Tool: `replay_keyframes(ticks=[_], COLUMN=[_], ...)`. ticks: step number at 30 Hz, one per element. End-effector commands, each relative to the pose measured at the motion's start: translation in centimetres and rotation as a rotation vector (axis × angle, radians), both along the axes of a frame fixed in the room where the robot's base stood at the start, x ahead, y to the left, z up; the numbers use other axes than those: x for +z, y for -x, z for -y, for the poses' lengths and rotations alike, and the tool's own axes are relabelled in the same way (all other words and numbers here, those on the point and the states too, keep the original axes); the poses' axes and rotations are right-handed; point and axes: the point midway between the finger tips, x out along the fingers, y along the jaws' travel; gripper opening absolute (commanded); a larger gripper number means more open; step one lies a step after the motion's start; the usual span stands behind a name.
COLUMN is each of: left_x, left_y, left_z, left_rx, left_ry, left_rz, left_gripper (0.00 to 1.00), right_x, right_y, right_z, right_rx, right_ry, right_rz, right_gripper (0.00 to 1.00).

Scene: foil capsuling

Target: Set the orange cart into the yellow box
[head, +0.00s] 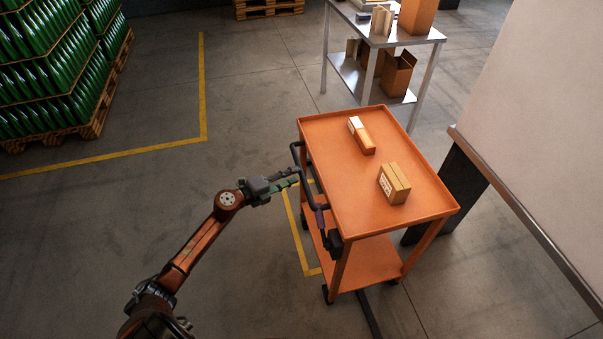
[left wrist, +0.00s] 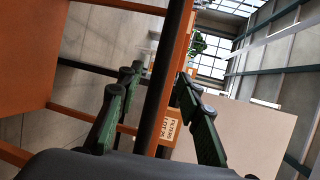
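The orange cart (head: 350,190) stands upright at centre right in the head view, with two shelves and a black handle (head: 304,172) along its left side. The yellow box (head: 297,232) is a floor outline showing at the cart's left; the cart hides the rest, so its full extent cannot be told. My left gripper (head: 292,178), with green fingers, is at the handle. In the left wrist view its fingers (left wrist: 158,82) are spread either side of a dark bar, apart from it.
Two small cartons (head: 394,184) (head: 361,135) lie on the cart's top. A metal table (head: 431,38) with boxes stands behind it. A large pale panel (head: 540,110) is close on the right. Bottle pallets (head: 100,115) stand far left. The floor to the left is open.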

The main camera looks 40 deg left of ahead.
Motion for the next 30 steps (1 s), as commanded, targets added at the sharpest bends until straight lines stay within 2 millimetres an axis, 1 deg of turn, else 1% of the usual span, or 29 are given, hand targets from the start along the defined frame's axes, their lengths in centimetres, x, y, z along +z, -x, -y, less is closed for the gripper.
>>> replay_keyframes(ticks=[1, 3, 6, 9, 13, 20, 30], left_x=[-0.3, -0.5, -0.7, -0.9, -0.9, -0.8, -0.8], left_y=[-0.9, -1.9, -3.1, -3.8, -4.3, -4.3, -4.2], left_z=[0.3, 0.6, 1.0, 1.2, 1.4, 1.4, 1.4], left_rx=[0.000, 0.000, 0.001, 0.000, 0.000, 0.001, 0.001], left_ry=[0.002, 0.000, 0.002, 0.001, 0.001, 0.001, 0.002], left_rz=[0.002, 0.001, 0.000, 0.001, 0.001, 0.001, 0.000], left_gripper=[0.33, 0.33, 0.33, 0.33, 0.33, 0.32, 0.09], right_x=[-0.4, -0.6, -0.7, -0.8, -0.7, -0.7, -0.7], right_y=[0.2, 0.4, -0.3, -0.6, -0.9, -1.0, -1.0], right_z=[0.0, 0.0, -0.1, -0.1, -0.2, -0.2, -0.2], right_rx=[0.000, 0.000, -0.003, -0.005, -0.006, -0.006, -0.007], right_ry=[0.001, 0.000, 0.000, 0.000, 0.000, 0.000, 0.000], right_rz=[-0.004, -0.006, -0.004, -0.005, -0.005, -0.004, -0.003], right_gripper=[0.59, 0.59, 0.59, 0.59, 0.59, 0.59, 0.59])
